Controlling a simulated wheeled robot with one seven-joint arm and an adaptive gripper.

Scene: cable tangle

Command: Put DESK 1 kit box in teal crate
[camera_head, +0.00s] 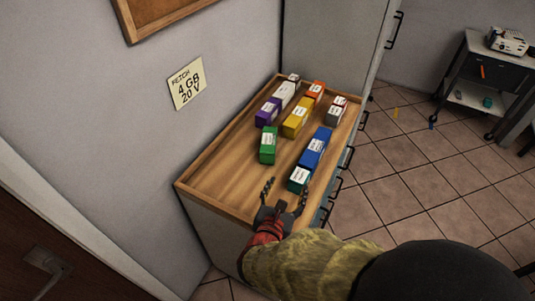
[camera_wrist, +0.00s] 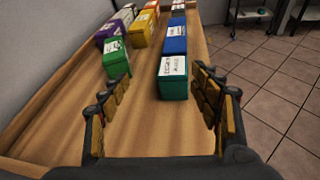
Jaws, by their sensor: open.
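Several coloured, white-labelled boxes stand on a wood-rimmed cabinet top (camera_head: 218,183). The label writing is too small to read, so I cannot tell which is the DESK 1 kit box. Nearest my gripper (camera_head: 285,190) is a dark teal-green box (camera_head: 299,178), also in the wrist view (camera_wrist: 174,84). Behind it is a blue box (camera_head: 315,148); left of it is a brighter green box (camera_head: 268,146). My gripper is open and empty. In the wrist view the teal-green box appears ahead between the fingers, apart from them. I see no teal crate.
Purple (camera_head: 267,113), yellow (camera_head: 297,118), orange (camera_head: 315,91) and other boxes stand further back. A wall borders the top's left side. A tall grey cabinet (camera_head: 325,45) stands behind. A cart (camera_head: 468,85) stands at right. The near-left cabinet top is clear.

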